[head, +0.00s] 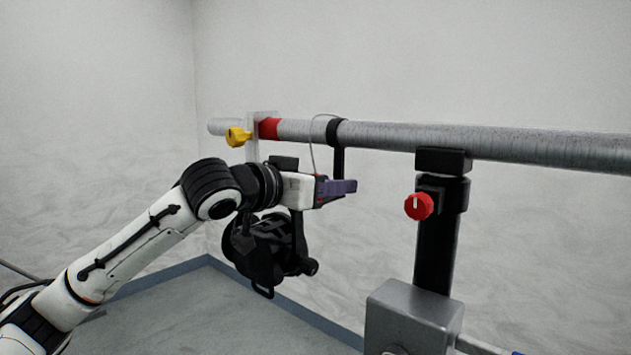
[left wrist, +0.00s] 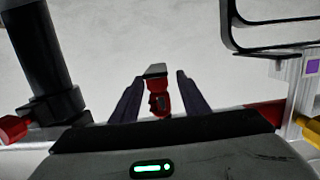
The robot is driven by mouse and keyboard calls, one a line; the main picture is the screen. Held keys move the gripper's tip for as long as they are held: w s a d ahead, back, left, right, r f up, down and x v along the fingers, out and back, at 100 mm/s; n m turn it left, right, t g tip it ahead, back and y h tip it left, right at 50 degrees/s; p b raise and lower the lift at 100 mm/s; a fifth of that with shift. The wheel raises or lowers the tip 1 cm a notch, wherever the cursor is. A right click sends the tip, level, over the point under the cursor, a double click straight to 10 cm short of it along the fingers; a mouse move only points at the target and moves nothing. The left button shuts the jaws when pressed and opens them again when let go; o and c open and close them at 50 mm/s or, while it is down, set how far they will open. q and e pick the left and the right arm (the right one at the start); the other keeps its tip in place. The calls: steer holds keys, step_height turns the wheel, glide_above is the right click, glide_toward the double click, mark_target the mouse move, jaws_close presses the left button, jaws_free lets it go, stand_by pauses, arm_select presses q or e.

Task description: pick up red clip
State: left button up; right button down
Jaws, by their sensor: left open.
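The red clip (left wrist: 160,102) shows in the left wrist view between the two fingers of my left gripper (left wrist: 158,92). A dark piece (left wrist: 155,70) is at its upper end. The fingers are open, with a gap visible on each side of the clip. In the head view, my left gripper (head: 350,187) is just below the pipe, beside a black hanging bracket (head: 337,155). The clip cannot be made out there and seems hidden by the gripper. My right gripper is not in view.
A grey pipe (head: 400,136) with a red band (head: 268,128) crosses above my arm. A black lamp (head: 268,247) hangs below my left wrist. A black post (head: 437,240) with a red knob (head: 418,206) stands right. A yellow knob (head: 238,136) is at left.

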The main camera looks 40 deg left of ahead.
arm_select(q)
jaws_close()
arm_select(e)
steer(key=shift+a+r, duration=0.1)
